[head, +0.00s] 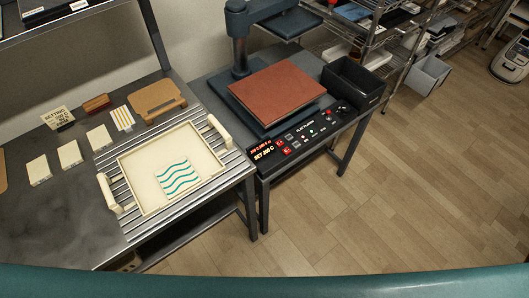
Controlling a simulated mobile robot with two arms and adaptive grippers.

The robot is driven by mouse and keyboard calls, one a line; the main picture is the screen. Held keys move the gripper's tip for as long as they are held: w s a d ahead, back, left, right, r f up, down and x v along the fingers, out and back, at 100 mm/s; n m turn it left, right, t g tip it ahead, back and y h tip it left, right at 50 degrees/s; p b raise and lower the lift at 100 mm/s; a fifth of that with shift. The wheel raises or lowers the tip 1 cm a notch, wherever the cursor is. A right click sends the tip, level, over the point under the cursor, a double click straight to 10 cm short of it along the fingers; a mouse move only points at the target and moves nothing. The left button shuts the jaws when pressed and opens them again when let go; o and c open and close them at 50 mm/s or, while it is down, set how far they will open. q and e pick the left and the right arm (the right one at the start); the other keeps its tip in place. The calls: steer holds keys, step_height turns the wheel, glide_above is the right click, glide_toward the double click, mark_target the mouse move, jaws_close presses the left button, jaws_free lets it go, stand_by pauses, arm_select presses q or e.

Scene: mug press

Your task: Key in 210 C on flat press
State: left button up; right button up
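The flat press (240,50) stands on the dark right-hand table, with a reddish-brown pad (277,92) on its bed. Its control panel (305,131) faces the front, with red, white and green buttons. A lit display (266,150) at the panel's left end has a red line above an orange line that looks like "SET" and a temperature; the digits are too small to read surely. A setting card (58,117) on the left bench appears to say 210 C and "firm". Neither of my grippers is in view.
A cream tray (127,175) with two handles and a wavy-striped sheet (178,176) lies on the slatted part of the left bench. A black bin (352,84) stands right of the press. The wooden floor (400,190) in front is clear.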

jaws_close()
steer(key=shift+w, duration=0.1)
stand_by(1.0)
